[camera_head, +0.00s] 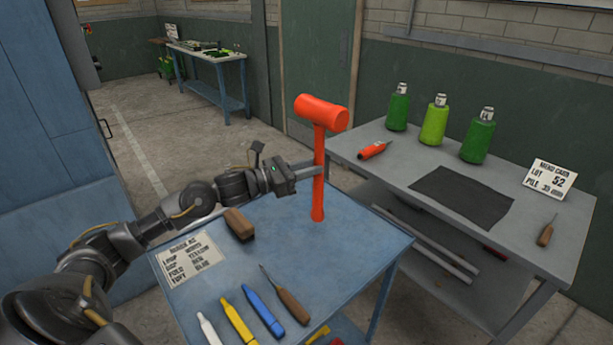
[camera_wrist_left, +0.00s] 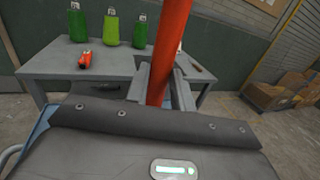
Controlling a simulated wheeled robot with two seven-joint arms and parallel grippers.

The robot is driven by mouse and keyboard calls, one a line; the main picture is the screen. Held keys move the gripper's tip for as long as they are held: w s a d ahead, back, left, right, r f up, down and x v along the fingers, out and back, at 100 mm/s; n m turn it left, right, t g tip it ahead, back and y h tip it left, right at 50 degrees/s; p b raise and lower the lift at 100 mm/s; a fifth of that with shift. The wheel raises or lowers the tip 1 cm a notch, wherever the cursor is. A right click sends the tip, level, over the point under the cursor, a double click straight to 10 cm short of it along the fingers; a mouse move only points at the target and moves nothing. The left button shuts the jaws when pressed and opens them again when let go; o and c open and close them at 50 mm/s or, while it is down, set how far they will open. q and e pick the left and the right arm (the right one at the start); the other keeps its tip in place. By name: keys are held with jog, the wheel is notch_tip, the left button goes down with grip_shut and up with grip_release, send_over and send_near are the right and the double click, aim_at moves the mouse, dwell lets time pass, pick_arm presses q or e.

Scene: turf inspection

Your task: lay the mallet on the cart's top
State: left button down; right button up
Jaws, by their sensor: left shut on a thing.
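The orange mallet (camera_head: 319,140) stands upright in the head view, head at the top and handle down. My left gripper (camera_head: 310,168) is shut on the middle of the handle. The handle's lower end is over the far right part of the blue cart's top (camera_head: 345,240); I cannot tell whether it touches. In the left wrist view the mallet's handle (camera_wrist_left: 168,55) rises between the fingers of my left gripper (camera_wrist_left: 161,92), and its head is out of the picture. My right gripper is not in view.
On the cart lie a brush (camera_head: 239,224), a marking card (camera_head: 188,262), an awl (camera_head: 287,295) and several coloured markers (camera_head: 262,310). A grey table (camera_head: 400,165) behind holds green bottles (camera_head: 434,122), an orange-red tool (camera_head: 375,150) and a dark mat (camera_head: 460,196). The cart's right part is mostly bare.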

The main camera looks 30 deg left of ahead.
pick_arm(q)
jog(key=f+p, duration=0.1)
jog(key=f, duration=0.1)
jog(key=f+p, duration=0.1)
jog(key=f, duration=0.1)
jog(key=shift+w+a, duration=0.2)
jog(key=shift+a, duration=0.2)
jog(key=shift+f, duration=0.15)
jog(key=c, duration=1.2)
grip_release()
